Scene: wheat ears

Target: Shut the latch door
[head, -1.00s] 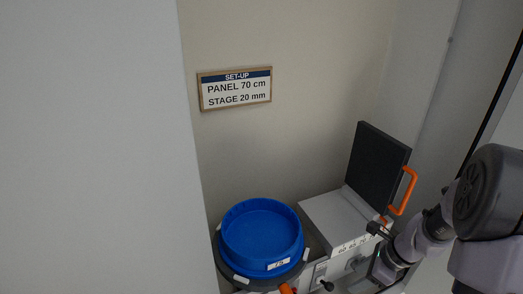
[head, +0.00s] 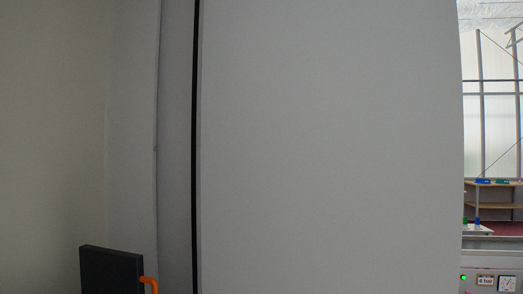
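A dark, flat door-like panel (head: 112,270) stands upright at the bottom left of the head view. An orange handle (head: 151,284) sticks out from its right side. I cannot tell for sure that this panel is the latch door. Its lower part and what it is mounted on are cut off by the bottom edge. My gripper is not in view.
A large pale grey panel (head: 330,150) fills the middle of the view. A beige wall (head: 50,120) is at the left. At the right edge, a shelf (head: 495,205) stands before bright windows, with a small control panel with a green light (head: 464,277) below.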

